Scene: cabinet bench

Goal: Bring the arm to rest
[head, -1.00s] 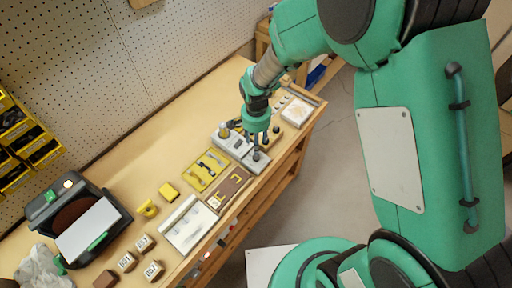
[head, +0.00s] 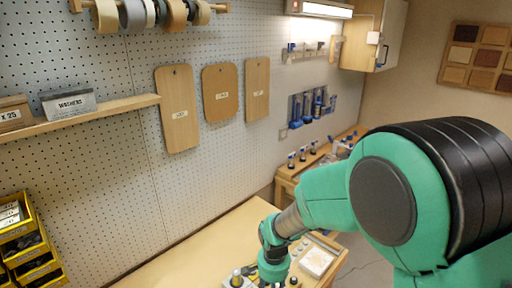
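My arm reaches in from the right in the head view, and its green wrist (head: 272,252) points down over the right end of the wooden bench (head: 205,247). The gripper's fingers are cut off by the bottom edge of the picture, so their state is hidden. Below and beside the wrist, a grey block with a yellowish knob (head: 237,278) shows in part. A pale tray (head: 317,262) lies on the bench just right of the wrist.
A pegboard wall (head: 110,190) with hanging wooden boards (head: 178,108) rises behind the bench. Yellow bins (head: 27,245) stand at the lower left. A shelf (head: 90,115) holds a washers box (head: 69,103). A second bench (head: 288,180) with blue-topped items stands beyond my arm.

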